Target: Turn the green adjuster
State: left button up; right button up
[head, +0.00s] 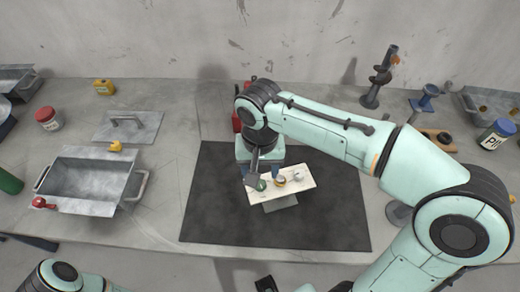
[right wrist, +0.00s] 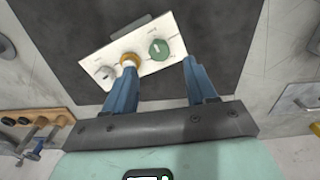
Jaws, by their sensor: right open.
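The green adjuster (head: 261,185) is a round knob on a tilted white panel (head: 303,184), at the panel's left end in the head view. In the right wrist view the green adjuster (right wrist: 159,50) sits at the panel's right part, with its top face showing. My right gripper (right wrist: 159,66) is open, its two blue fingers spread either side of the adjuster's line. The fingertips appear near the panel, with no visible grip on the knob; contact cannot be told. In the head view my right gripper (head: 262,174) partly covers the panel. My left gripper is not visible.
An orange-yellow knob (right wrist: 129,60) and a grey knob (right wrist: 105,72) share the panel; the orange-yellow one is close to the left finger. The panel stands on a dark mat (head: 330,225). A metal tray (head: 88,182) is at left. A red object (head: 237,122) stands behind my right gripper.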

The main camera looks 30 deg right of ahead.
aim_at(260, 184)
notch_tip(260, 184, up, 8)
jog(key=p, duration=0.1)
jog(key=shift+f, duration=0.25)
dwell(0.4)
